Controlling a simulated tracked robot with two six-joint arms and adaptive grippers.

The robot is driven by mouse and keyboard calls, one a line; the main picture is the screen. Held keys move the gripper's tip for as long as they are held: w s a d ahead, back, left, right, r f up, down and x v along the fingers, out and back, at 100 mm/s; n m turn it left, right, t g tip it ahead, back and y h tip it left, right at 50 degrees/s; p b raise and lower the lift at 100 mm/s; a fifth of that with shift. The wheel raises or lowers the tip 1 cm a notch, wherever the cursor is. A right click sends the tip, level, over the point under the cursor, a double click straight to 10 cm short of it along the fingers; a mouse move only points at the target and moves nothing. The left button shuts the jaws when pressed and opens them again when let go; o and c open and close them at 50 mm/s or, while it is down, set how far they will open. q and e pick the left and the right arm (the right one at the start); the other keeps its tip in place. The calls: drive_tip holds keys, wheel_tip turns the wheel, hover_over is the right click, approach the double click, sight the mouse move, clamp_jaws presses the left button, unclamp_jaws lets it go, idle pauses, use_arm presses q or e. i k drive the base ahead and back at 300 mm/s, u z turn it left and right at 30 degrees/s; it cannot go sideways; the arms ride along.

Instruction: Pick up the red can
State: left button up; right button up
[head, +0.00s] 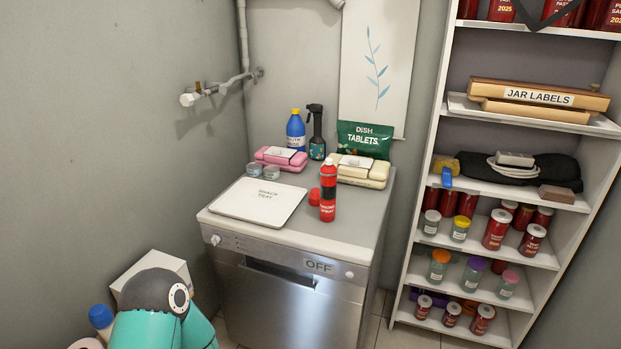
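A tall, slim red can (328,198) with a dark band and a pale top stands upright on the dishwasher top (345,228), near its middle right. A small red cap-like piece (314,196) is just left of it; I cannot tell whether they touch. Several shorter dark red cans with pale labels, such as one can (496,229), stand on the shelf unit at the right. Neither of my grippers shows in the head view. Only a teal and dark part of my arm shows at the bottom left.
A white tray (235,208) lies left of the red can. Behind are a pink box (281,160), a cream box (358,178), a green pouch (364,140), a blue bottle (296,135) and a spray bottle (317,150). A pipe tap (190,99) juts from the left wall.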

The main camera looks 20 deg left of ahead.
sight(328, 173)
drive_tip(key=u, duration=0.2)
drive_tip(key=i, duration=1)
drive_tip(key=u, duration=0.3)
